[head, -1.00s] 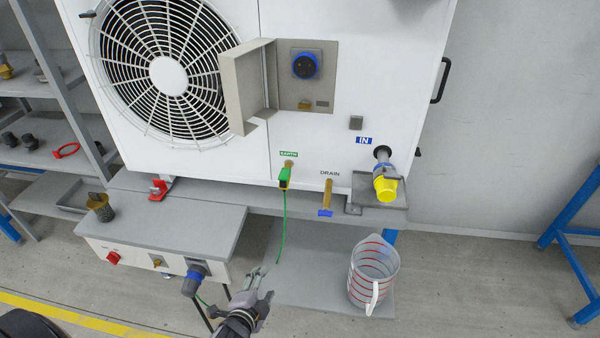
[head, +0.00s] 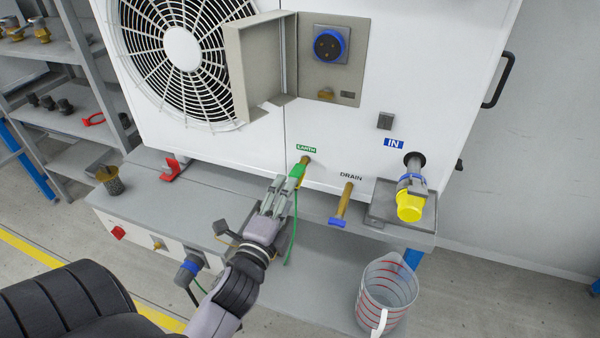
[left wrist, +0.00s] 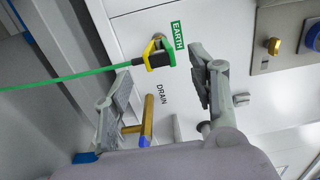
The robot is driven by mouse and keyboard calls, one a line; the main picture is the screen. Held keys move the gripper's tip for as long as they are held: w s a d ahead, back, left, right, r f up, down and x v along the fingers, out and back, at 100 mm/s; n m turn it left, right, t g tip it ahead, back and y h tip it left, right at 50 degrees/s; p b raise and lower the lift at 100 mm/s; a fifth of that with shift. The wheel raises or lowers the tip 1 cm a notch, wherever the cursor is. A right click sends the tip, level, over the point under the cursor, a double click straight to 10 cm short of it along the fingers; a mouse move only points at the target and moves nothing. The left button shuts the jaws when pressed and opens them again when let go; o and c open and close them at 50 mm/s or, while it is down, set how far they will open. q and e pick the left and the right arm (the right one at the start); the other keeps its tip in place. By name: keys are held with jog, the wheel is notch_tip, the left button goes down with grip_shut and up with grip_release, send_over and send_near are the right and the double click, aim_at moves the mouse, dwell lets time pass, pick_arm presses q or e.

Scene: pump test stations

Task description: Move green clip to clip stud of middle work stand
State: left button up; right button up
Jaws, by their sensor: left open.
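The green clip (head: 298,171) is on the brass stud under the EARTH label on the white unit (head: 350,130). A green wire (head: 291,240) hangs from it. My left gripper (head: 281,187) is open, with its fingers just in front of the clip in the head view. In the left wrist view, the green and yellow clip (left wrist: 154,59) shows between the spread fingers (left wrist: 160,74), a little beyond their tips; I see no contact. My right gripper is not in view. I cannot make out which stud is the middle work stand's clip stud.
A brass drain pipe with a blue handle (head: 338,221) sticks out right of the clip. Further right are a yellow-capped inlet (head: 410,206) and a measuring jug (head: 386,290). An open grey cover (head: 262,66) juts out above. A grey bench box (head: 170,205) stands at left.

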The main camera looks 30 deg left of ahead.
aim_at(299, 172)
pick_arm(q)
jog(key=x, duration=0.6)
jog(key=shift+w+d, duration=0.1)
jog(key=shift+p+x, duration=0.35)
jog(key=shift+x, duration=0.5)
jog(key=shift+w, duration=0.6)
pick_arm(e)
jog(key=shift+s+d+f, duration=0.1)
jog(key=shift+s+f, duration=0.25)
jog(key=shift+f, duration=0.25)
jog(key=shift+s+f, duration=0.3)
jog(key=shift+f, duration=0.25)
pick_arm(q)
jog(key=shift+a+p, duration=0.2)
jog(key=shift+p, duration=0.1)
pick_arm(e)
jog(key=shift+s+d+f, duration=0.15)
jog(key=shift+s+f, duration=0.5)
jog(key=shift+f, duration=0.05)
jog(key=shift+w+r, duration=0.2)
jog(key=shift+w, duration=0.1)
